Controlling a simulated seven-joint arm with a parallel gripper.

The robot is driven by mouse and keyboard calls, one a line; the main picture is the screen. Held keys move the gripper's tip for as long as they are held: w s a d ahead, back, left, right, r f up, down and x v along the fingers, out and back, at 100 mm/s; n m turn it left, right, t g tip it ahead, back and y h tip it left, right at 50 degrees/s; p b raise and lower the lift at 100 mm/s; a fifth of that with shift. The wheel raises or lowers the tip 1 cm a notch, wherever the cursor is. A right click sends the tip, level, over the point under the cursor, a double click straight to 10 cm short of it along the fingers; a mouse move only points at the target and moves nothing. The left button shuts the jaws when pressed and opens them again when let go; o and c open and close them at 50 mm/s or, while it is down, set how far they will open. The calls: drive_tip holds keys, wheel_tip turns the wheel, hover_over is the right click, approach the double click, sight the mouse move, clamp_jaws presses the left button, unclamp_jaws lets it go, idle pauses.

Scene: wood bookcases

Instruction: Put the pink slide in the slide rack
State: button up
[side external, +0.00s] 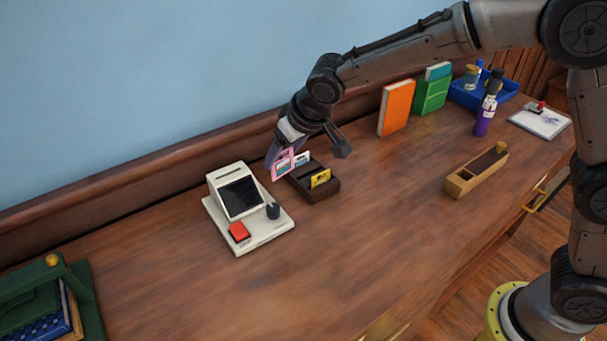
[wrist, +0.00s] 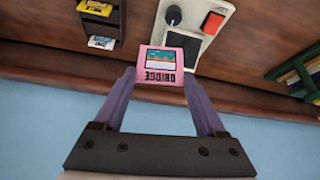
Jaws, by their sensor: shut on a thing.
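My gripper (wrist: 160,80) is shut on the pink slide (wrist: 163,60), which stands out between its two purple fingers in the wrist view. In the side external view the pink slide (side external: 283,165) is at the left of the dark slide rack (side external: 328,188), close to it. I cannot tell from this view whether they touch. The rack holds a yellow slide (side external: 320,179) and a white-edged slide (side external: 301,160). In the wrist view the rack (wrist: 112,24) is at the upper left, apart from the pink slide.
A cream slide viewer (side external: 247,215) with a red button and dark knob stands just left of the rack. An orange book (side external: 395,108) and a wooden plane (side external: 475,172) are to the right. A green book holder (side external: 50,305) is at the lower left. The front middle of the desk is clear.

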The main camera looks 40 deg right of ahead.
drive_tip(key=s+d+f+m, duration=0.1)
drive_tip(key=s+d, duration=0.2)
drive_tip(key=d, duration=0.4)
drive_tip(key=s+d+f+m, duration=0.1)
drive_tip(key=s+d, duration=0.2)
drive_tip(key=d, duration=0.4)
approach(307, 170)
drive_tip(key=shift+w+a+f+h, duration=0.15)
drive_tip(key=shift+w+f+h, duration=0.05)
drive_tip(key=shift+w, duration=0.35)
drive_tip(key=shift+w+a+f+h, duration=0.2)
drive_tip(key=shift+w, duration=0.35)
drive_tip(key=shift+w+f, duration=0.1)
drive_tip(key=shift+f, duration=0.85)
drive_tip(key=shift+w+f, duration=0.15)
drive_tip(key=shift+f, duration=0.75)
drive_tip(key=shift+f, duration=0.2)
drive_tip(key=o, duration=1.2)
drive_tip(key=shift+o, duration=0.2)
drive_tip(key=shift+r, duration=0.1)
